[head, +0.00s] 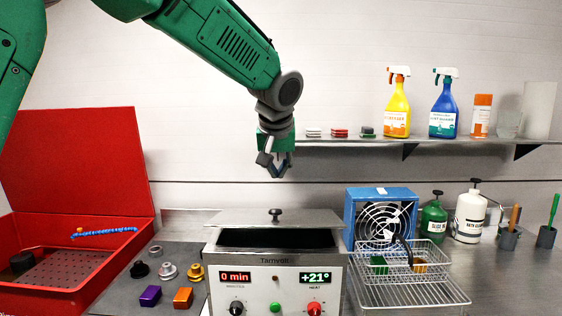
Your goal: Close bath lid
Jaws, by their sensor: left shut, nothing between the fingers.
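The dark basin opening (275,239) shows in front of the lid, so the bath is uncovered there. My left gripper (276,174) hangs above the lid knob, pointing down, shut and empty, clear of the lid. My right gripper is not in view.
A red open case (75,160) stands at left. Small metal parts and coloured blocks (183,297) lie between it and the bath. A blue fan (382,215) and wire basket (410,292) are close at right. A shelf (440,142) with bottles runs behind.

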